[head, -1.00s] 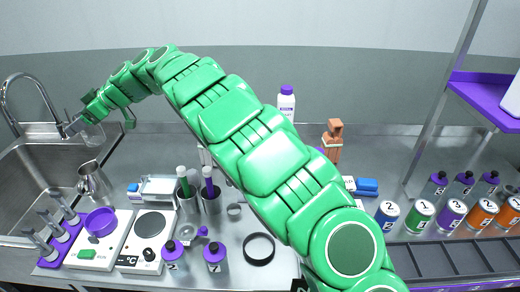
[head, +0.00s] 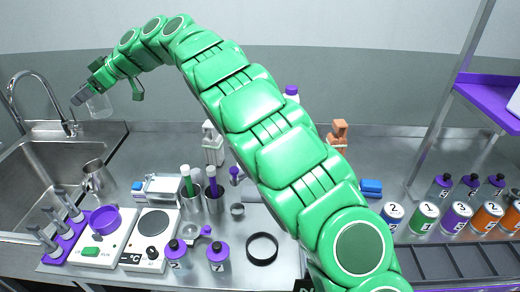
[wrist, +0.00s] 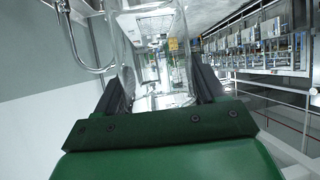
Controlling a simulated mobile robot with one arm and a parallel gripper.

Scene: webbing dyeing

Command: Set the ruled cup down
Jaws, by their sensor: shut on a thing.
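My gripper (head: 84,94) is at the upper left of the head view, at the end of my green arm. It is shut on a clear see-through cup (head: 100,106), held in the air above the right edge of the sink and the counter's back left. In the wrist view the cup (wrist: 150,50) stands between the two dark fingers, large and transparent. Ruled marks on it cannot be made out.
The sink (head: 35,165) with a tall faucet (head: 36,85) is at the left. A metal pitcher (head: 98,178) stands below the cup near the sink's edge. A scale with a purple dish (head: 105,219), a hotplate (head: 153,223) and purple-capped bottles (head: 218,254) crowd the front. Bare counter (head: 160,150) lies behind them.

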